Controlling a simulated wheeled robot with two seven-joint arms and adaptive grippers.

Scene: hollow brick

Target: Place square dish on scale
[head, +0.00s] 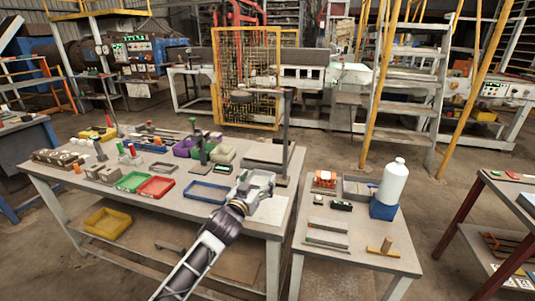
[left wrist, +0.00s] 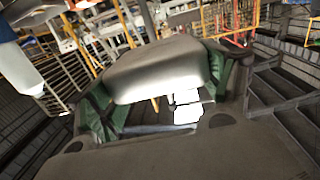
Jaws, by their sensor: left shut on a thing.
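My left gripper (head: 257,190) reaches over the right end of the long workbench. It is shut on a pale grey metal square dish (head: 262,178). In the left wrist view the dish (left wrist: 155,70) is large and sits between the two green-sided fingers of the gripper (left wrist: 165,100), slightly tilted in the picture. In the head view the dish appears above the bench top, but its exact height is hard to tell. A flat grey slab (head: 262,154) lies behind it, beside a dark upright stand (head: 287,135). I cannot tell whether this slab is the scale. My right gripper is not in view.
The workbench (head: 60,185) carries a blue tray (head: 208,191), a red tray (head: 155,187), a green tray (head: 130,181) and purple bins (head: 187,148).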

